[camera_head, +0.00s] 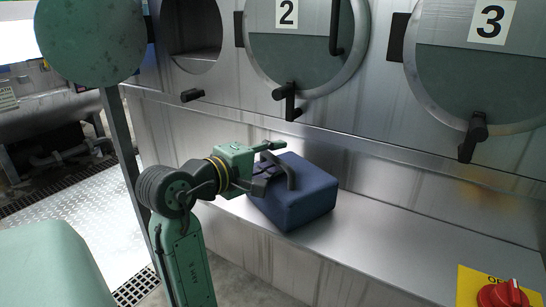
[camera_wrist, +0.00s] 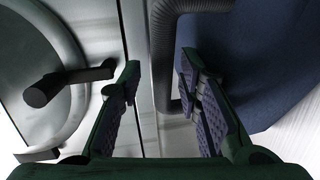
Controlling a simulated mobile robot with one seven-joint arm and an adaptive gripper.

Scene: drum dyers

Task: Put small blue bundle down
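The small blue bundle (camera_head: 300,199) is a dark blue, rounded block with a dark strap handle. It appears to rest on the metal ledge (camera_head: 400,222) below the drum doors. In the wrist view its blue side (camera_wrist: 262,65) fills the right, and its ribbed dark handle (camera_wrist: 160,50) curves into the space ahead between my fingertips. My gripper (camera_head: 270,168) is at the bundle's upper left side. In the wrist view my gripper (camera_wrist: 160,90) has its fingers spread apart, with nothing clamped between them. Whether a finger touches the bundle cannot be told.
Drum door 2 (camera_head: 305,60) and drum door 3 (camera_head: 480,85) stand above the ledge with protruding black handles. An open round port (camera_head: 198,40) is left of them. A red knob (camera_head: 502,295) on a yellow plate is at lower right. The ledge right of the bundle is clear.

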